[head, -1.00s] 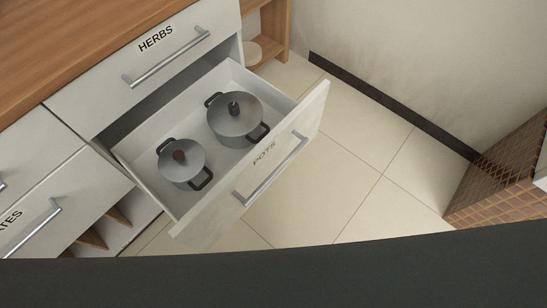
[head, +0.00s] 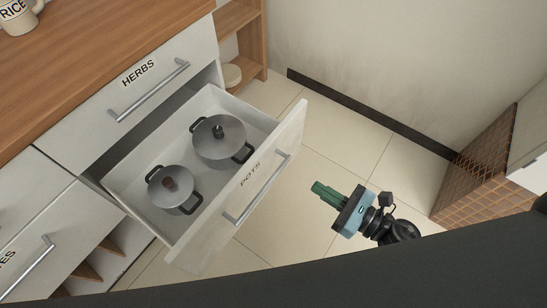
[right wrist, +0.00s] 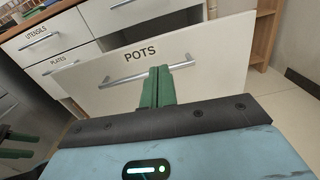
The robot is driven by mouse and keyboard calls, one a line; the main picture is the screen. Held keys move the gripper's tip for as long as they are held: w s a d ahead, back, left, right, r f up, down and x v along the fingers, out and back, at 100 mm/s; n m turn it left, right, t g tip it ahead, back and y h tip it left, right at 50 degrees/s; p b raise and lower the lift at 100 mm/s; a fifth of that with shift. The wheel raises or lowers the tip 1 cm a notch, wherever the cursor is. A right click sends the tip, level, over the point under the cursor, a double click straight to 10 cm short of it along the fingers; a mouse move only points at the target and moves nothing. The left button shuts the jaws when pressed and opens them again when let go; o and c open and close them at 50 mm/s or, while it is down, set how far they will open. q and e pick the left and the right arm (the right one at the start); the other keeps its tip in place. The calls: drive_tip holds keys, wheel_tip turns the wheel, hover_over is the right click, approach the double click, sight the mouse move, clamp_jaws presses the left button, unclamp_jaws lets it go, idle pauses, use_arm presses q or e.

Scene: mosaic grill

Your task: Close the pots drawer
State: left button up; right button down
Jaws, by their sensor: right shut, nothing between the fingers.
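The pots drawer (head: 245,190) is pulled well out of the cabinet below the herbs drawer. Two grey lidded pots (head: 220,140) stand inside it. Its front carries a "POTS" label and a long metal bar handle (head: 256,190). My right gripper (head: 318,188) is to the right of the drawer front, apart from it, with its green fingers pointing toward it. In the right wrist view the fingers (right wrist: 158,85) are shut together and empty, in front of the handle (right wrist: 120,79). My left gripper does not show in the head view.
The herbs drawer (head: 125,90) above is closed. A wooden shelf (head: 240,45) stands behind the open drawer.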

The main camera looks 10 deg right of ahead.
drive_tip(key=n, duration=0.1)
drive_tip(key=p, duration=0.2)
approach(263, 154)
drive_tip(key=x, duration=0.5)
drive_tip(key=shift+w+a, duration=0.15)
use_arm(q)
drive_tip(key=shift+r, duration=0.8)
use_arm(e)
drive_tip(key=shift+w+a, duration=0.5)
drive_tip(key=shift+w+a, duration=0.1)
